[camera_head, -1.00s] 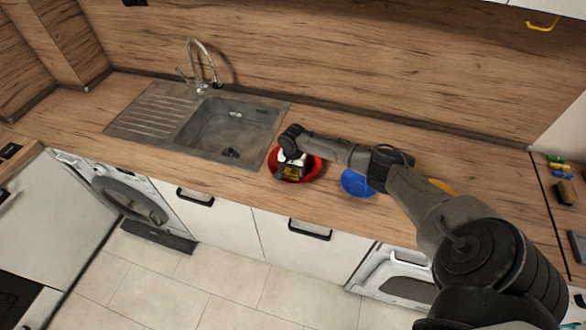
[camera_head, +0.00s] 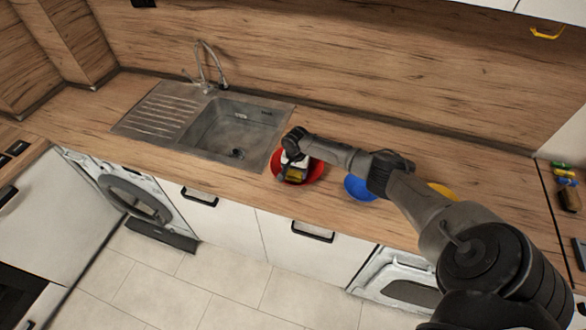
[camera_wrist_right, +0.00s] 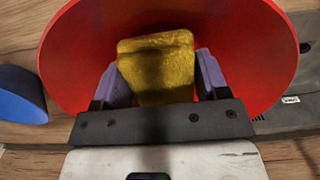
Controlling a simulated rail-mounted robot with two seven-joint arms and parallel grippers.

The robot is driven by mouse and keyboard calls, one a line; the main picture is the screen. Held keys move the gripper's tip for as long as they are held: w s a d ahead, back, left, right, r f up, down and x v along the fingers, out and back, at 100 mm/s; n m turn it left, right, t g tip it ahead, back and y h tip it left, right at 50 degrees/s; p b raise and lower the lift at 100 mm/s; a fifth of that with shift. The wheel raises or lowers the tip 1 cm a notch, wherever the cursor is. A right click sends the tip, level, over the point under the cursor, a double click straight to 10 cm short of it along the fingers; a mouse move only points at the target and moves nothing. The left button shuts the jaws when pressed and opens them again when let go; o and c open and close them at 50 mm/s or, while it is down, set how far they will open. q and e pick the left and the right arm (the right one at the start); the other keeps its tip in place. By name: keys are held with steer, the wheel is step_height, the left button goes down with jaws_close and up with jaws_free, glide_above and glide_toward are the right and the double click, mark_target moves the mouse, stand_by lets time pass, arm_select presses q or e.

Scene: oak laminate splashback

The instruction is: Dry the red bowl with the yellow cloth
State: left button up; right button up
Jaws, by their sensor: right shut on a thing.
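The red bowl (camera_head: 312,172) stands on the wooden counter just right of the sink, and it fills much of the right wrist view (camera_wrist_right: 258,50). My right gripper (camera_head: 293,176) points down into the bowl. In the right wrist view its two purple fingers (camera_wrist_right: 155,85) are shut on the folded yellow cloth (camera_wrist_right: 157,62), one on each side. The cloth is inside the bowl's outline; whether it touches the bowl's surface I cannot tell. In the head view the cloth (camera_head: 294,178) shows only as a small yellow patch. My left gripper is not in view.
A blue bowl (camera_head: 358,188) stands right of the red one, partly behind my right arm. A yellow item (camera_head: 443,190) lies farther right. The steel sink (camera_head: 232,130) with its tap (camera_head: 210,68) is to the left. The counter behind the bowls is clear.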

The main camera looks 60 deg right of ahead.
steer(key=shift+s+d, duration=0.1)
steer(key=shift+s, duration=0.35)
steer(key=shift+f, duration=0.15)
steer(key=shift+w, duration=0.2)
steer(key=shift+w, duration=0.15)
steer(key=shift+w+a, duration=0.3)
steer(key=shift+w, duration=0.3)
steer(key=shift+r, duration=0.2)
